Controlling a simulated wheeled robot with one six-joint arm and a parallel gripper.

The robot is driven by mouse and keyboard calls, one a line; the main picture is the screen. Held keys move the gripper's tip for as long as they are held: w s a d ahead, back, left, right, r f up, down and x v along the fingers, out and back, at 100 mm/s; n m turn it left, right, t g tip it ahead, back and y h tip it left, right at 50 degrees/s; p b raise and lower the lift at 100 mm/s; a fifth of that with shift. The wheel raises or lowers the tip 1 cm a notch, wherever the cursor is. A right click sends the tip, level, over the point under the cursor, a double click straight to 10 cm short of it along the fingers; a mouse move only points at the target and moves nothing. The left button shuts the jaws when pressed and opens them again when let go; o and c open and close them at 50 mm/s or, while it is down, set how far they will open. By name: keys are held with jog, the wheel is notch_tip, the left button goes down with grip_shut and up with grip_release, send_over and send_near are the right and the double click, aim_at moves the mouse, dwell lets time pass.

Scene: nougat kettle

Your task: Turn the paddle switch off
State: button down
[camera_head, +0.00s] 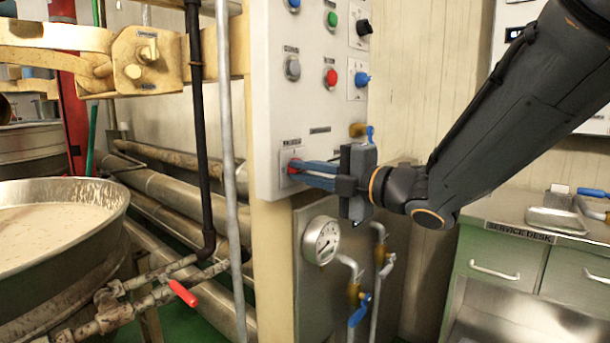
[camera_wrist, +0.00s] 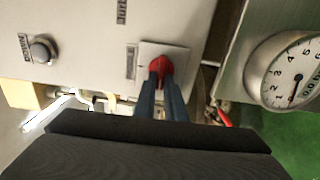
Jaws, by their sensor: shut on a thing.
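The paddle switch is a red knob (camera_head: 293,166) on a pale square plate (camera_head: 290,158) low on the grey control panel (camera_head: 275,110). In the wrist view the red knob (camera_wrist: 161,68) sits on its plate in the upper middle, with a label beside it that I cannot read. My gripper (camera_head: 300,168) reaches the panel from the right, its blue fingers shut on the red knob. In the wrist view the fingertips (camera_wrist: 160,82) lie against the knob's two sides and hide part of it.
Several push buttons and blue and black knobs fill the panel above, including a red button (camera_head: 331,77). A pressure gauge (camera_head: 321,240) and pipes with a blue valve handle (camera_head: 360,311) are below. A kettle (camera_head: 112,215) stands left, a green service desk (camera_head: 500,258) right.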

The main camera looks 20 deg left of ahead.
jog(key=c, duration=1.8)
grip_release()
jog(key=v, duration=0.8)
